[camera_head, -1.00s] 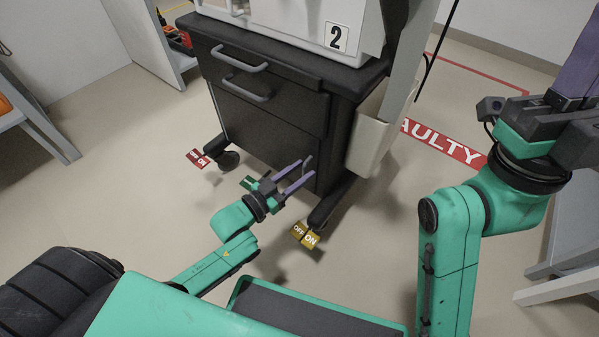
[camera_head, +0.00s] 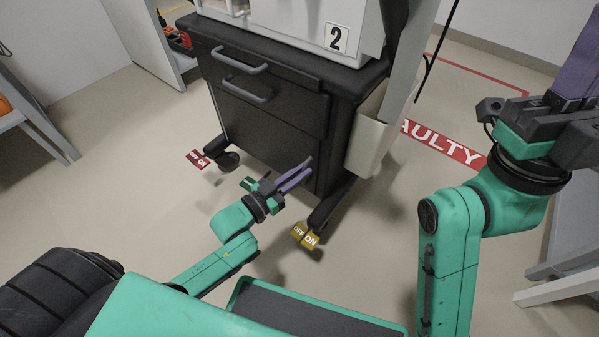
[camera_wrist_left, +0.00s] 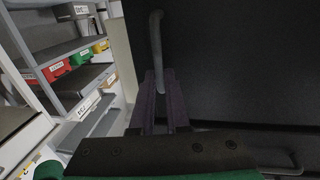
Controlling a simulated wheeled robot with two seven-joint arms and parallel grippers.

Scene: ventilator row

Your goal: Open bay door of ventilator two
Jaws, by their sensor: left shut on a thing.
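Ventilator two stands on a black cart (camera_head: 235,112), under a white panel with the label "2" (camera_head: 336,38). The bay door (camera_head: 285,150) is the dark lower front of the cart and looks closed. Its upright grey bar handle (camera_wrist_left: 156,38) shows in the left wrist view, in front of the dark door face (camera_wrist_left: 235,65). My left gripper (camera_head: 298,174) is shut on this handle, its purple fingers (camera_wrist_left: 160,100) on either side of the bar's lower part. My right gripper (camera_head: 580,65) is at the upper right, cut off by the frame edge, its fingertips hidden.
Two drawers with grey handles (camera_head: 243,60) sit above the door. A red pedal (camera_head: 198,159) and a yellow pedal (camera_head: 305,235), both marked OFF/ON, are near the casters. A beige bin (camera_head: 368,140) hangs on the cart's right side. Shelves with bins (camera_wrist_left: 75,62) stand left.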

